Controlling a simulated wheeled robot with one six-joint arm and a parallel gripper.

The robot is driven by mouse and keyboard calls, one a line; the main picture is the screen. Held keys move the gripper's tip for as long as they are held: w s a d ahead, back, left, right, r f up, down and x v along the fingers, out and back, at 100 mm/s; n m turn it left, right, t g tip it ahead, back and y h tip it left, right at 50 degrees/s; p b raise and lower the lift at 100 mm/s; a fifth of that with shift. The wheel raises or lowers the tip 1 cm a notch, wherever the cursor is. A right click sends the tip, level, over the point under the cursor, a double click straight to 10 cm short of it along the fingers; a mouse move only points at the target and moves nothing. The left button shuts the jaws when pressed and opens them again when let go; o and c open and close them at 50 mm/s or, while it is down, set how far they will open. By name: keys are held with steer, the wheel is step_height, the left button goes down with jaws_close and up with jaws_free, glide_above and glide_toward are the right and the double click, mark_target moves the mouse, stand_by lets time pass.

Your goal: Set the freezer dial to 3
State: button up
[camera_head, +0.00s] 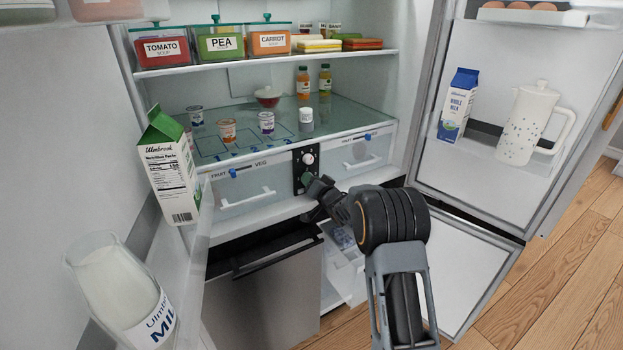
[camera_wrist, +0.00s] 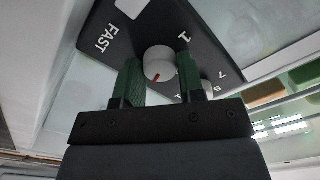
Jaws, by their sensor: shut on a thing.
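A dark control panel (camera_head: 305,166) stands between two drawers inside the fridge. A white upper knob (camera_head: 308,158) shows on it. My gripper (camera_head: 309,183) is at the panel's lower part and covers the dial there. In the wrist view, my green fingers (camera_wrist: 160,72) are shut on a white dial (camera_wrist: 158,58) with a red mark. Another knob (camera_wrist: 206,87) is partly hidden behind the right finger.
Fruit/veg drawers (camera_head: 245,191) (camera_head: 359,153) flank the panel. A glass shelf (camera_head: 225,146) with small cups lies above. The open right door (camera_head: 490,185) holds a milk carton (camera_head: 458,104) and a white pitcher (camera_head: 533,122). A carton (camera_head: 170,170) and milk jug (camera_head: 122,290) stand at left.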

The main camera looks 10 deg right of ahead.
steer(key=shift+m+p, duration=0.65)
steer(key=shift+m, duration=1.25)
steer(key=o, duration=0.9)
steer(key=shift+s, duration=0.1)
steer(key=v, duration=1.3)
steer(key=shift+s+d+b, duration=0.1)
steer(key=shift+s+b, duration=0.2)
steer(key=shift+b, duration=0.1)
